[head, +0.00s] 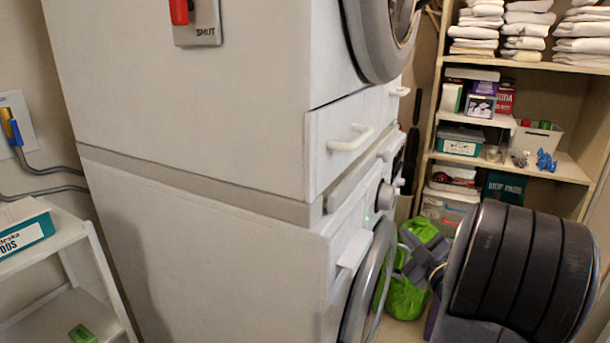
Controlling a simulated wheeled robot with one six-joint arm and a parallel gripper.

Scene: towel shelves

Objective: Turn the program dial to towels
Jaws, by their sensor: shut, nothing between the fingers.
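The lower machine (215,250) of a white stack stands side-on, its front facing right. A round silver-white knob (386,196), which looks like the program dial, sticks out of its control panel and is seen nearly edge-on. Its markings and setting cannot be read. A smaller knob (399,182) sits just beyond it. My gripper (408,262), dark grey, is shut and empty in front of the machine, lower and to the right of the dial and apart from it. My dark arm link hides part of the gripper's surroundings.
The round door (366,285) of the lower machine and a drawer with a white handle (350,138) are close by. A green bag (405,300) lies behind my gripper. Shelves (560,170) with towels and boxes stand back right; a white rack (50,255) stands left.

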